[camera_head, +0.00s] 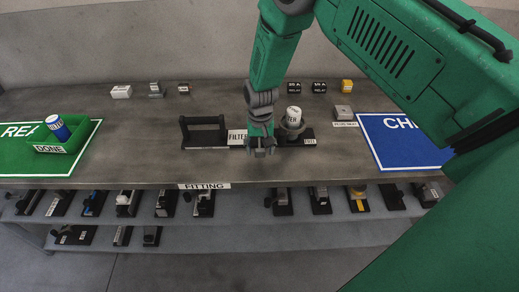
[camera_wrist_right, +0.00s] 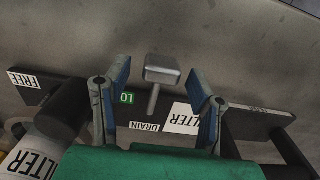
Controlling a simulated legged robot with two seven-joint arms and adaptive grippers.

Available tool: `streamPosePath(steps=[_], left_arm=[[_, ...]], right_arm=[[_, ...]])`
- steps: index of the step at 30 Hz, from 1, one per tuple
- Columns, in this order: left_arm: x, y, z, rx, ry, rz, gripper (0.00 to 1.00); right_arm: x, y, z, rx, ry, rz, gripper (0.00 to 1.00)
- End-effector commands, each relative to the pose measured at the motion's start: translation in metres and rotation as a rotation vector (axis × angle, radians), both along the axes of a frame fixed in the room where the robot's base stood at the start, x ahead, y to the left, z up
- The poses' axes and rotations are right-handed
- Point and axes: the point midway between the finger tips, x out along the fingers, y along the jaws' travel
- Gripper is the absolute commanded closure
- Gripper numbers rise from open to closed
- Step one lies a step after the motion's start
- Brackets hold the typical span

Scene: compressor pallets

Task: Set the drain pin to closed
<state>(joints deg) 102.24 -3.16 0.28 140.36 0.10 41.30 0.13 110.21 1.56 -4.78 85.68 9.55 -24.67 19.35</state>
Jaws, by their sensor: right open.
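The drain pin (camera_wrist_right: 162,70) is a grey stem with a block-shaped head, seen in the right wrist view beside the DRAIN label (camera_wrist_right: 145,126). A small green tag (camera_wrist_right: 127,98) lies left of its stem; its text is only partly readable. My right gripper (camera_wrist_right: 158,72) is open, with one blue-padded finger on each side of the pin head in that view; I cannot tell whether they touch. In the head view the right gripper (camera_head: 262,152) points down at the fixture's front and hides the pin. My left gripper is not in view.
A black handled frame (camera_head: 203,132) stands left. A blue mat (camera_head: 400,140) lies right. Lower shelves hold several parts.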

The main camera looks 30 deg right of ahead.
Motion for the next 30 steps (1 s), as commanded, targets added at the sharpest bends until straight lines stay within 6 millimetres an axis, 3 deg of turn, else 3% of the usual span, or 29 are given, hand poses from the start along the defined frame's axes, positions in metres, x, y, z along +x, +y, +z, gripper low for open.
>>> streamPosePath(steps=[15, 21, 30], left_arm=[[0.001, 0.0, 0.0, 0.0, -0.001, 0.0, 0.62], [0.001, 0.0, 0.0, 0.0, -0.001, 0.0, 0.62], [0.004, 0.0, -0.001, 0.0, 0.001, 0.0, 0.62]], right_arm=[[0.002, 0.0, 0.098, -0.001, -0.003, 0.001, 0.5], [0.001, 0.0, 0.112, 0.0, 0.0, 0.0, 0.5], [0.001, 0.0, 0.113, 0.0, 0.0, 0.0, 0.5]])
